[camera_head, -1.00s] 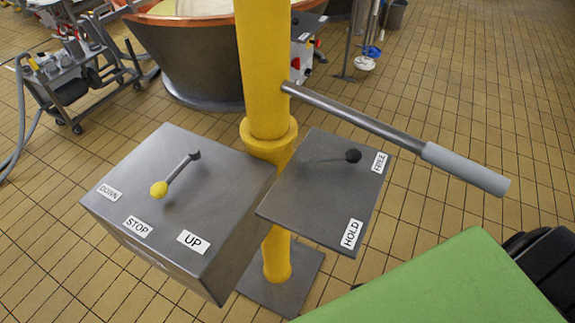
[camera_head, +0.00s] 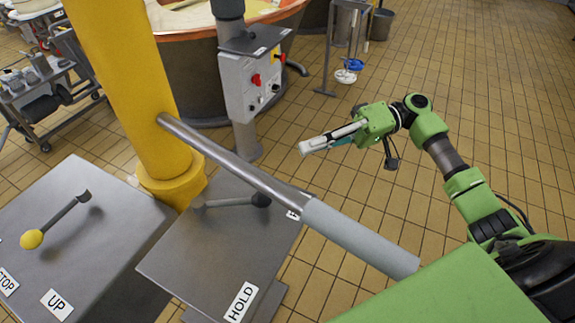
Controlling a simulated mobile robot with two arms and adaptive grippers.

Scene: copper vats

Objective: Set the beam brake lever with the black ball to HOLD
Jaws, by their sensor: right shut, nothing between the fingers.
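The beam brake lever with the black ball (camera_head: 260,200) lies over its grey plate (camera_head: 190,262). Its ball is at the plate's right side, close to the partly covered FREE label (camera_head: 293,214). The HOLD label (camera_head: 241,302) is at the plate's near edge. The grey-gripped bar from the yellow post passes across the view just above the black ball. My right gripper (camera_head: 306,147) is shut and empty, in the air to the upper right of the lever, apart from it and from the bar. My left gripper is not in view.
A steel bar with a grey grip (camera_head: 355,238) juts from the yellow post (camera_head: 120,85) between my right gripper and the lever. A yellow-ball lever (camera_head: 32,239) stands on the left box. A control box (camera_head: 252,85) and a copper vat are behind.

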